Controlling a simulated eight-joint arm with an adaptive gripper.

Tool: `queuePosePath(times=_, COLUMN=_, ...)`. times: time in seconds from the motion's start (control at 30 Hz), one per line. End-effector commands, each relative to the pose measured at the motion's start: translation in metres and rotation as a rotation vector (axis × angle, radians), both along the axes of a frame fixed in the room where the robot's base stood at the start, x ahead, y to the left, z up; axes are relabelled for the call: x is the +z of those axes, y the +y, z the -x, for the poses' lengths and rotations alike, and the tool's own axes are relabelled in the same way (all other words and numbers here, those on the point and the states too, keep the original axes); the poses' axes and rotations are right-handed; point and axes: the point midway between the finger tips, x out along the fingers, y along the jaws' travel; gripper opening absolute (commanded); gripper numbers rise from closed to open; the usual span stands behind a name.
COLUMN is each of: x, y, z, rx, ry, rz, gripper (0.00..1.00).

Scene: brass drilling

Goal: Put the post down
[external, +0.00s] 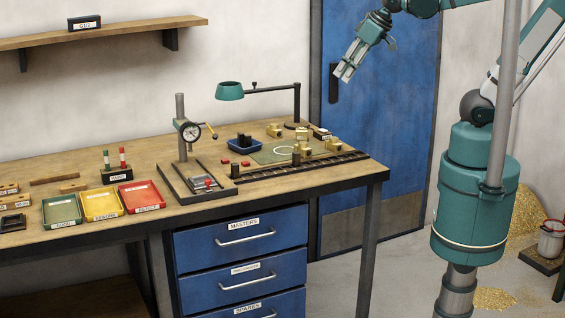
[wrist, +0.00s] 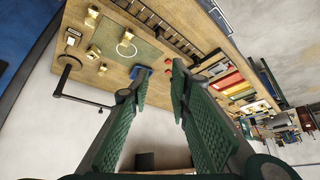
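My gripper (external: 346,72) is high in front of the blue door, well above and beyond the right part of the bench. In the wrist view its two green padded fingers (wrist: 158,84) stand apart with nothing between them, so it is open and empty. I cannot tell which thing is the post. Several brass pieces (external: 304,149) stand on and around a green mat (external: 268,156); they also show in the wrist view (wrist: 97,51). A short dark cylinder (external: 235,171) stands by the rail. The dial gauge stand has an upright grey column (external: 180,110).
A teal lamp (external: 230,91) arches over the bench, near a blue tray (external: 244,145). A slotted dark rail (external: 300,166) runs along the bench's front edge. Green (external: 62,209), yellow (external: 101,203) and red (external: 140,195) trays sit at left.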

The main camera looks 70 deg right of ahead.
Motion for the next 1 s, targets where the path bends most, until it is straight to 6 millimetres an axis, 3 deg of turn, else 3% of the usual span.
queuePosePath(times=0.2, x=-0.015, y=0.005, z=0.033, rx=0.044, ry=-0.04, rz=0.022, gripper=0.2)
queuePosePath(times=0.4, x=-0.025, y=0.007, z=0.05, rx=0.071, ry=-0.065, rz=0.038, gripper=0.2)
queuePosePath(times=1.0, x=-0.03, y=0.008, z=0.055, rx=0.082, ry=-0.074, rz=0.042, gripper=0.2)
